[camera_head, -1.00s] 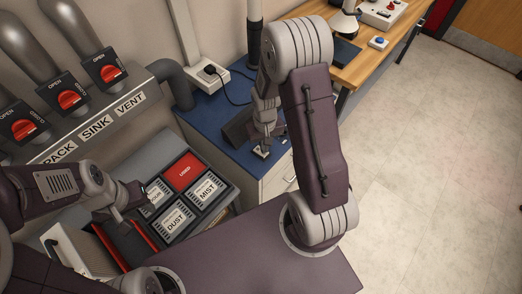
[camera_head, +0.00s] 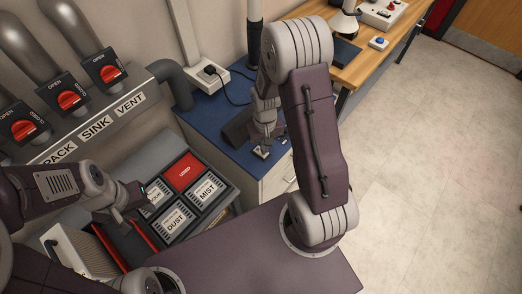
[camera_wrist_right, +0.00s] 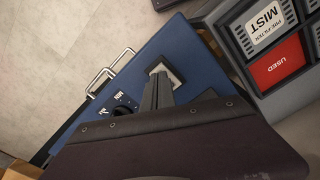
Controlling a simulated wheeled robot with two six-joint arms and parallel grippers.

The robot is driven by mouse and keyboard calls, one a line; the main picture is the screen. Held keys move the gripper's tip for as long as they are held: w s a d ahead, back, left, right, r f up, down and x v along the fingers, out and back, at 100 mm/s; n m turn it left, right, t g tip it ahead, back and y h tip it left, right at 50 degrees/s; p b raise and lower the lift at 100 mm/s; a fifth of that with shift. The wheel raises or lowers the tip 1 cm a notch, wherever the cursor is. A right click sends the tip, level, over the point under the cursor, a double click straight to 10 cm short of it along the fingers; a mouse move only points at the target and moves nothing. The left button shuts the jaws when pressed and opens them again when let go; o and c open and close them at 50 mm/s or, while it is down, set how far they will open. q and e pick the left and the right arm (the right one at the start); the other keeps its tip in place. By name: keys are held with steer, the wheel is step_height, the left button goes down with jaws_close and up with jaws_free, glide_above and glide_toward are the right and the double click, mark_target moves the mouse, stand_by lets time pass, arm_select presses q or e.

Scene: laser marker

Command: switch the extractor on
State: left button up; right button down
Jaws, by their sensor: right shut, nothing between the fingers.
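A small pale-framed switch (camera_head: 262,152) sits on the blue top of the extractor (camera_head: 207,117). It also shows in the right wrist view (camera_wrist_right: 165,70), partly covered by my fingertips. My right gripper (camera_head: 265,143) is shut and empty, with its tips at the switch. In the right wrist view its closed fingers (camera_wrist_right: 157,92) overlap the switch's near side; I cannot tell whether they touch it or which way the switch is set. A black knob (camera_wrist_right: 122,111) marked MIN is beside the fingers. My left gripper (camera_head: 133,197) is over the filter tray; its jaws are too small to judge.
The filter tray (camera_head: 222,207) holds MIST, DUST and other filters beside a red USED slot (camera_head: 185,171). Red-handled valves (camera_head: 109,73) line the wall. A white socket box (camera_head: 209,76) with a black cable stands behind the switch. A wooden bench (camera_head: 362,68) is at the back right.

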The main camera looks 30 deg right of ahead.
steer(key=shift+f+b, duration=0.7)
steer(key=shift+f, duration=0.2)
stand_by(0.8)
step_height(320, 180, up, 7)
steer(key=p, duration=0.7)
steer(key=shift+r, duration=0.1)
